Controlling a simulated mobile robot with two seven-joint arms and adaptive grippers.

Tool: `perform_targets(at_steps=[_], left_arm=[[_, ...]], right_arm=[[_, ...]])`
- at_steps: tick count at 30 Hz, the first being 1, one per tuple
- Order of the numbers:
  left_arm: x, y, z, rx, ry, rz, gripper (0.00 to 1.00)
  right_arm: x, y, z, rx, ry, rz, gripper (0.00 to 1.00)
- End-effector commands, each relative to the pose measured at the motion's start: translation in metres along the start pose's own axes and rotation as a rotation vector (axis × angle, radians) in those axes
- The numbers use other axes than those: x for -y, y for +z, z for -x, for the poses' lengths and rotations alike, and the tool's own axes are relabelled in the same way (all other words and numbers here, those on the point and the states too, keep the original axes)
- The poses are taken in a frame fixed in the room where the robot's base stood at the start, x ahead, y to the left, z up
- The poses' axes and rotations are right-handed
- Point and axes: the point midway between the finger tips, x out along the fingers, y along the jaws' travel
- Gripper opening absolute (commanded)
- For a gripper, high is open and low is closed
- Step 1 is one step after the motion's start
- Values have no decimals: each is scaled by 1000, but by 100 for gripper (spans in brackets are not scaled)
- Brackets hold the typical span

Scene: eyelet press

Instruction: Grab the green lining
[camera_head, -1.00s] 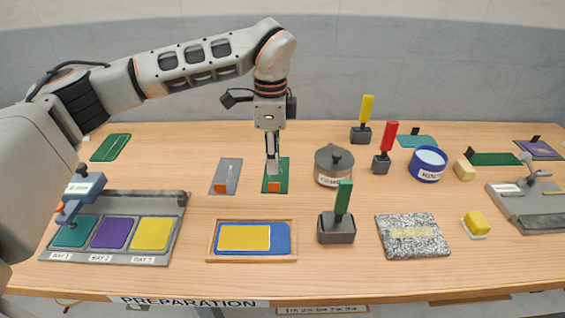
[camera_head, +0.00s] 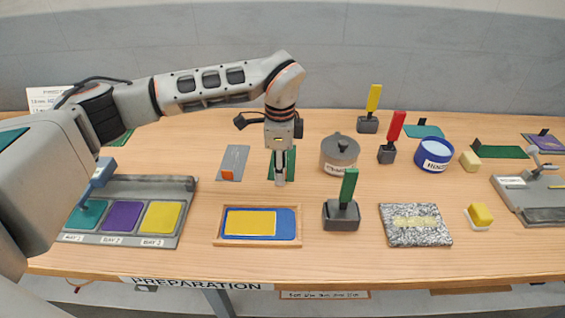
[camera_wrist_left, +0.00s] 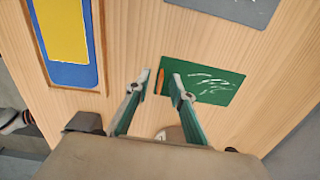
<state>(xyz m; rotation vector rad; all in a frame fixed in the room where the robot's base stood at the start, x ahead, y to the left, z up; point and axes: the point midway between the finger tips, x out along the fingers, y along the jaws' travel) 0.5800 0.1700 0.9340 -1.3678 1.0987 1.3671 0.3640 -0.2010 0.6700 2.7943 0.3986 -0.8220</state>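A flat green lining (camera_head: 291,160) with pale marks lies on the table left of the grey pot. It also shows in the left wrist view (camera_wrist_left: 218,90), with an orange tab (camera_wrist_left: 160,80) at its near end. My left gripper (camera_head: 280,184) points down over that end and hides the tab in the head view. In the wrist view its fingers (camera_wrist_left: 160,77) are open, one on each side of the tab, with gaps between. Whether the tips are down at table height I cannot tell. My right gripper is not in view.
A grey sheet (camera_head: 232,160) with an orange tab lies left of the lining. The lidded grey pot (camera_head: 339,156) stands close on the right. Nearer are a wooden tray (camera_head: 217,227) with blue and yellow sheets and a green-handled block (camera_head: 341,216).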

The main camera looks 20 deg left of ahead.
Motion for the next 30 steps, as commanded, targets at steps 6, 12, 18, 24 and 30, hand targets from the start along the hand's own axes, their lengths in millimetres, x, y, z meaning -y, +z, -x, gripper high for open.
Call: perform_targets(at_steps=[6, 12, 18, 24, 30], left_arm=[[0, 0, 0, 0, 0, -1, 0], [0, 0, 0, 0, 0, -1, 0], [0, 0, 6, -1, -1, -1, 0], [1, 0, 29, -2, -3, -1, 0], [2, -1, 78, -2, -7, -1, 0]], right_arm=[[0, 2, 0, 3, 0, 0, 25], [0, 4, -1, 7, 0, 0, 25], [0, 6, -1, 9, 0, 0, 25], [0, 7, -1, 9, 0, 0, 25], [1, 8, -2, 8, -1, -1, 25]])
